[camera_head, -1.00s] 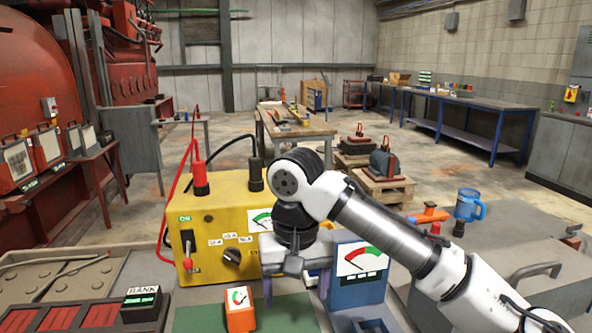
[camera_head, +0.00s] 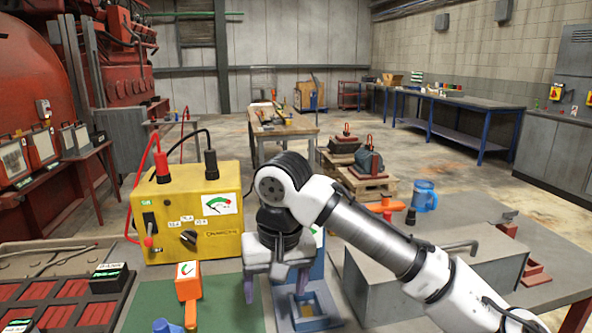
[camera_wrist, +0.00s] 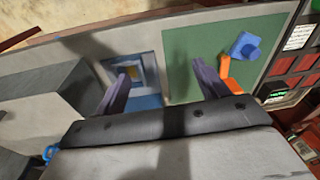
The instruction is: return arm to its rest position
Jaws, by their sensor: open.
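My gripper (camera_head: 276,287) is open and empty in the head view, hanging fingers-down over the workbench, in front of the yellow power box and partly covering a blue meter stand (camera_head: 308,300). My white arm reaches in from the lower right. In the wrist view the two fingers of my gripper (camera_wrist: 163,85) are spread wide. Between and beyond them lie the blue stand (camera_wrist: 146,72) and a green mat (camera_wrist: 185,50); nothing is held.
The yellow box (camera_head: 185,215) with red and black leads stands behind my gripper. An orange meter (camera_head: 188,283) is on the green mat at left. A grey case (camera_head: 440,270), a blue mug (camera_head: 424,195) and an orange tool (camera_head: 385,207) are at right. A battery bank (camera_head: 60,300) is at far left.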

